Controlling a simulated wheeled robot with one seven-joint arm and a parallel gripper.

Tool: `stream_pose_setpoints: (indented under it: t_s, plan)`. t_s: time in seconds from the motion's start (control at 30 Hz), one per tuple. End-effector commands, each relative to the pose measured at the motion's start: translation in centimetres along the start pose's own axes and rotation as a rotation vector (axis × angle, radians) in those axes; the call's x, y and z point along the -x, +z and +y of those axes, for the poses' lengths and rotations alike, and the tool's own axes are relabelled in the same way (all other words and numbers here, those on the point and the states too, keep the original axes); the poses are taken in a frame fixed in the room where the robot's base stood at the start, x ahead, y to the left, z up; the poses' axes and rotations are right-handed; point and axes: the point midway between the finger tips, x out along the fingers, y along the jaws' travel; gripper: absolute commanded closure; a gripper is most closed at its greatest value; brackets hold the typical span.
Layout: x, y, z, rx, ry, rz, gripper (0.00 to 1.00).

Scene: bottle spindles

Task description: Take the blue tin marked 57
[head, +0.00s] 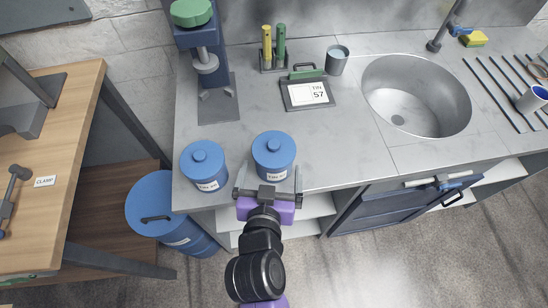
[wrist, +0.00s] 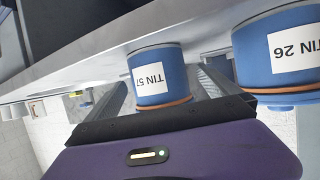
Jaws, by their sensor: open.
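The blue tin marked 57 (head: 273,150) stands upright at the front edge of the grey counter. Its label is small in the head view, but "TIN 57" reads clearly on the tin (wrist: 158,72) in the wrist view. My gripper (head: 268,184) is open at the tin's near side, with one finger to each side of its lower front. The wrist view, which is turned over, shows the tin between the fingers. I cannot tell whether either finger touches it. A second blue tin (head: 203,168), marked 26 in the wrist view (wrist: 280,50), stands just left of it.
A blue-and-green machine (head: 208,60) stands behind the left tin. A sink (head: 415,95) is at right. A blue drum (head: 165,210) and wooden bench (head: 60,150) are at left. Counter between tins and sign is clear.

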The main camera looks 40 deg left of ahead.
Motion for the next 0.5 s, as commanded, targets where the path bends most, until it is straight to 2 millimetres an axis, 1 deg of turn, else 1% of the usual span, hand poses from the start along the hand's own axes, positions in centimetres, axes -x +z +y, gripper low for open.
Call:
stream_pose_setpoints:
  t_s: [0.03,0.2,0.3,0.4,0.5]
  plan:
    - [-0.6,-0.3,0.1,0.001,0.001,0.0,0.0]
    - [-3.0,-0.2,0.2,0.0,0.001,-0.001,0.0]
    - [-4.0,-0.1,0.2,0.0,-0.001,0.001,0.0]
    - [-4.5,0.0,0.2,0.0,0.0,0.0,0.0]
    - [-4.5,0.0,0.2,0.0,0.0,0.001,0.0]
